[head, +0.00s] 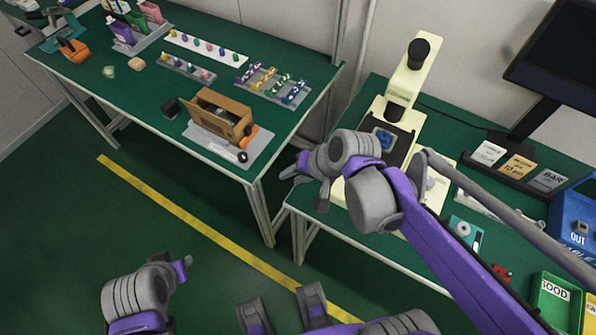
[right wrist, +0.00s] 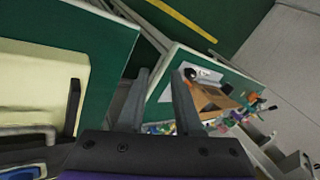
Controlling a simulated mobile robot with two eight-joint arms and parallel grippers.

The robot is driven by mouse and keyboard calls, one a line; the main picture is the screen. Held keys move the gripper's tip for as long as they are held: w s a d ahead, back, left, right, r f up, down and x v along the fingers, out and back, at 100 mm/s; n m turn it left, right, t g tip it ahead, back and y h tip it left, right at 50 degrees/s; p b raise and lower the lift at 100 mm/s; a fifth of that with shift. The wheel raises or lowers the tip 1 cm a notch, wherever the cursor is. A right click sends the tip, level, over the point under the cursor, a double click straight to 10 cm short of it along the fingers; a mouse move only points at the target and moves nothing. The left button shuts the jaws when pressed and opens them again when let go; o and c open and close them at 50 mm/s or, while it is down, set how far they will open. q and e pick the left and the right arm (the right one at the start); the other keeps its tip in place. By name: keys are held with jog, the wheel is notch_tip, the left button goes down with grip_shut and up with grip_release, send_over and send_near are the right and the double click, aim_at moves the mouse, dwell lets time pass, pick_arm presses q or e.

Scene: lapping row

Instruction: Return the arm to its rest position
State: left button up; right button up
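My right arm (head: 440,245) reaches in from the lower right over the right-hand bench. Its gripper (head: 291,172) points left, over the gap between the two benches. In the right wrist view the right gripper (right wrist: 160,88) has its two fingers apart with nothing between them, so it is open and empty. My left gripper (head: 183,267) shows small at the lower left, above the floor beside its grey wrist. Its fingers are too small and overlapped to tell their state.
The right bench (head: 400,262) bears a cream microscope-like machine (head: 411,75) close behind my right wrist, label cards, a blue bin (head: 573,222) and a green GOOD bin (head: 556,303). The left bench (head: 140,95) holds a brown wooden box (head: 222,112) and small parts. Open floor lies in front.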

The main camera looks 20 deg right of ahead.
jog(key=shift+s, duration=0.1)
dwell(0.5)
jog(key=s+d+r+n+h+p, duration=0.3)
jog(key=s+d+n+h+p, duration=0.1)
jog(key=s, duration=0.4)
jog(key=shift+d+r+n+t+p, duration=0.35)
jog(key=shift+d+n+p, duration=0.4)
jog(key=shift+p, duration=0.5)
jog(key=shift+a, duration=0.1)
